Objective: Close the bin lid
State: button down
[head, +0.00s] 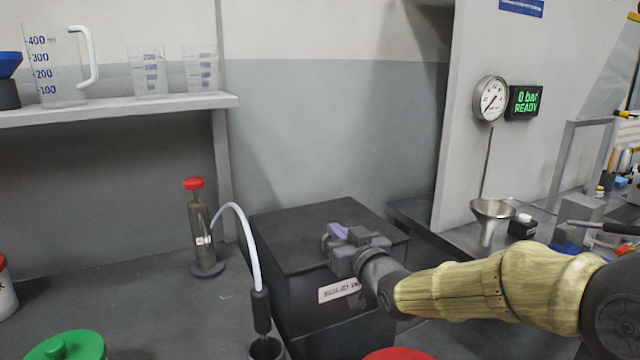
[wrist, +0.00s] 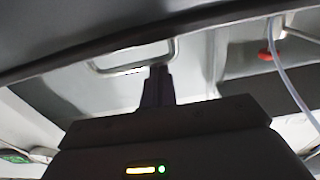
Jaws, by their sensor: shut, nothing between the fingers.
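The bin is a dark grey box (head: 300,308) with a white label on its front, partly covered by my arm; "SOLID" is readable. Its flat lid (head: 300,227) lies over the top and looks level in the head view. I cannot tell whether a small gap is left at the front. My gripper (head: 334,238) is shut and empty at the lid's front edge, and hides part of it. In the wrist view my shut fingers (wrist: 158,76) appear close to a pale bar-shaped handle (wrist: 130,62); contact is unclear.
A pump with a red knob (head: 194,184) and curved white hose (head: 243,229) stands left of the bin. A green-lidded container (head: 72,346) is at front left. A steel funnel (head: 492,212) stands right. A shelf (head: 120,107) with beakers is above left.

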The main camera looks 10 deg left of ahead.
jog(key=r, duration=0.1)
jog(key=r+p, duration=0.1)
jog(key=r, duration=0.1)
jog(key=r+p, duration=0.1)
jog(key=shift+w+a+r, duration=0.15)
jog(key=shift+w+a, duration=0.1)
jog(key=shift+w, duration=0.05)
jog(key=f+p+v, duration=0.1)
jog(key=v, duration=0.9)
jog(key=shift+f, duration=0.35)
jog(key=s+d+f+m+g+h, duration=0.35)
jog(key=d+f+h, duration=0.55)
jog(key=d+f, duration=0.55)
jog(key=s+d+f+m+g+h, duration=0.1)
jog(key=s+d+f+m+g, duration=0.1)
jog(key=s+d+f+g, duration=0.3)
jog(key=s+d+f+m+g+h, duration=0.2)
jog(key=s+f+g, duration=0.1)
jog(key=s, duration=0.4)
jog(key=w+p+v, duration=0.2)
jog(key=p+v, duration=1.1)
jog(key=p, duration=0.1)
jog(key=w+d+r+p+v, duration=0.1)
jog(key=w+p+v, duration=0.2)
jog(key=p+v, duration=1.1)
jog(key=shift+d+r+p, duration=0.2)
jog(key=shift+r+p, duration=0.1)
jog(key=shift+r, duration=0.05)
